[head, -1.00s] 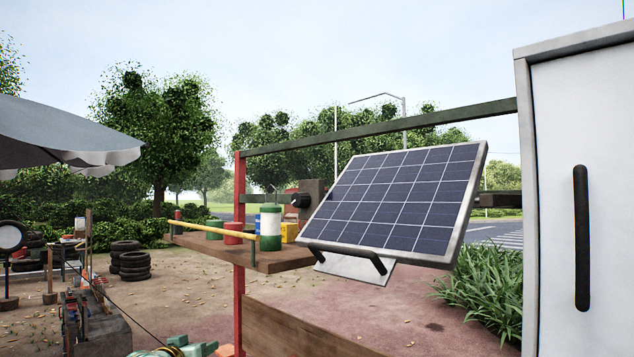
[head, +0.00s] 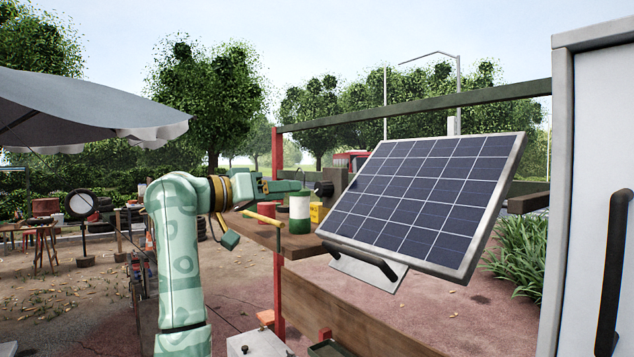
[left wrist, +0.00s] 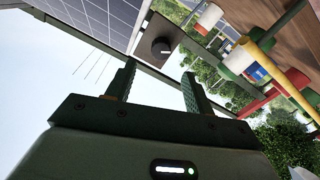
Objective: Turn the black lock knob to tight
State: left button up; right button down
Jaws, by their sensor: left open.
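The black lock knob (head: 322,188) sits on the side of a dark block (head: 338,178) behind the left edge of the tilted solar panel. In the left wrist view the knob (left wrist: 161,46) is round, with a pale mark on its face. My left gripper (head: 294,186) points at the knob from the left; in the left wrist view its two fingers (left wrist: 159,74) are open and empty. The knob appears just beyond the fingertips, with a gap still visible. My right gripper is not in view.
The solar panel (head: 425,200) stands close to the right of the knob. Below my gripper is a wooden shelf (head: 300,246) with a green-and-white can (head: 299,212), a yellow bar (head: 262,219) and a yellow item (head: 318,211). A red post (head: 278,290) supports the frame.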

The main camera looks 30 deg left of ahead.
aim_at(318, 189)
pick_arm(q)
jog(key=p+x, duration=0.1)
jog(key=x, duration=0.3)
jog(key=p+x, duration=0.1)
jog(key=x, duration=0.2)
jog(key=shift+w, duration=0.5)
jog(key=shift+w+d+p, duration=0.3)
jog(key=shift+w, duration=0.2)
jog(key=shift+s+a, duration=0.1)
jog(key=shift+c, duration=1.2)
jog(key=c, duration=0.7)
